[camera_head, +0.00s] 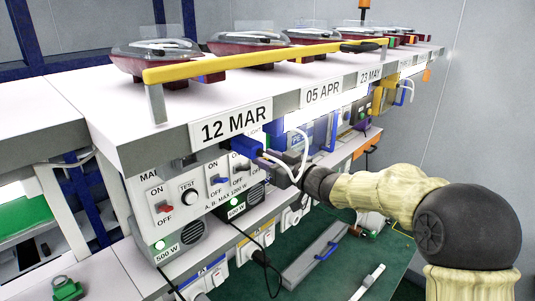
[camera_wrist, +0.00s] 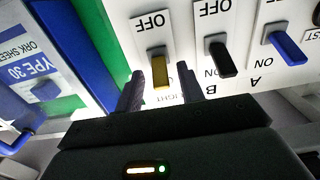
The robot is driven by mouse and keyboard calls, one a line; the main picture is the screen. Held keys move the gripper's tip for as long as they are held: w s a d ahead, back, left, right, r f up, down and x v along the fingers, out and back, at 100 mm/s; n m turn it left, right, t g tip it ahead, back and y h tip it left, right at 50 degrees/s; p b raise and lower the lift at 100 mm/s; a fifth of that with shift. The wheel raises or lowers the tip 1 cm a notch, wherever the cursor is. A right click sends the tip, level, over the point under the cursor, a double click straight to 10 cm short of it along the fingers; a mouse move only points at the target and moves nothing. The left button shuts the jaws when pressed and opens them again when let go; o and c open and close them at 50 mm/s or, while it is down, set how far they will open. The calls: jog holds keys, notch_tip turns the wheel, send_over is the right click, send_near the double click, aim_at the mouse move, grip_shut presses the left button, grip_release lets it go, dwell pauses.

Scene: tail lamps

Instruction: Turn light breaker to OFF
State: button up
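The light breaker is a yellow lever (camera_wrist: 160,75) on a white plate in the wrist view. The OFF label is above it, and a partly hidden label ending in "IGHT" is below; the picture is upside down. The lever points down, away from OFF. My gripper (camera_wrist: 161,88) is open, with one dark finger on each side of the lever and gaps showing between. I cannot tell if either finger touches it. In the head view, my gripper (camera_head: 283,171) is at the panel front below the bench top, and the yellow lever is hidden there.
A black lever (camera_wrist: 222,60) and a blue lever (camera_wrist: 288,48) sit right of the light breaker in the wrist view. A blue and green unit (camera_wrist: 75,55) is at left. In the head view, a yellow rail (camera_head: 255,60) runs along the bench top, above the panel's red switch (camera_head: 163,208).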

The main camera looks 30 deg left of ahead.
grip_shut()
